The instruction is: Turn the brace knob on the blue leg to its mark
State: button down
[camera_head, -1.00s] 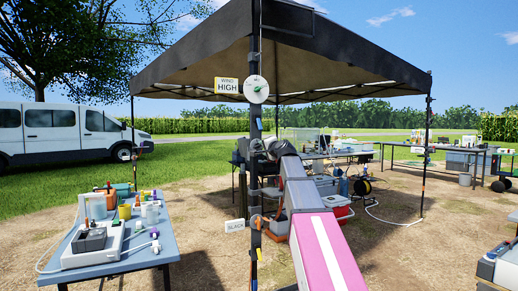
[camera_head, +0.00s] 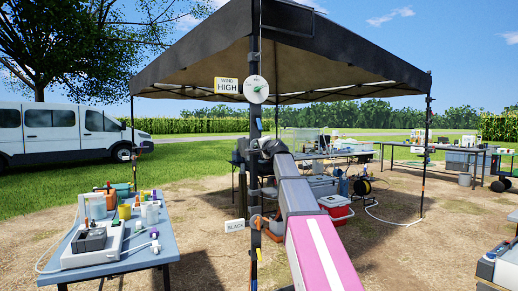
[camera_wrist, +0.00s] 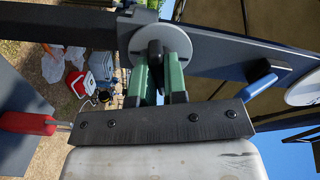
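A dark upright leg (camera_head: 256,190) of the canopy stands near the picture's middle in the head view, with a sign reading BLACK (camera_head: 235,225) low on it. In the wrist view, a grey round knob (camera_wrist: 185,45) with a black raised grip (camera_wrist: 155,58) is mounted on this dark leg. My gripper (camera_wrist: 158,65) has its two green fingers on either side of the black grip; whether they press on it cannot be made out. No mark on the knob is readable. In the head view my arm and the leg hide the fingers.
A white dial (camera_head: 256,89) with a WIND HIGH sign (camera_head: 226,85) sits higher on the leg. A blue piece (camera_wrist: 263,80) and a red handle (camera_wrist: 27,123) flank my gripper. A blue table (camera_head: 150,247) with instruments stands left; a red-and-white cooler (camera_head: 337,209) stands behind my arm.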

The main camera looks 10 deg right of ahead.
jog(key=shift+m, duration=9.2)
jog(key=m, duration=0.3)
jog(key=shift+m, duration=0.3)
jog(key=c, duration=1.1)
grip_release()
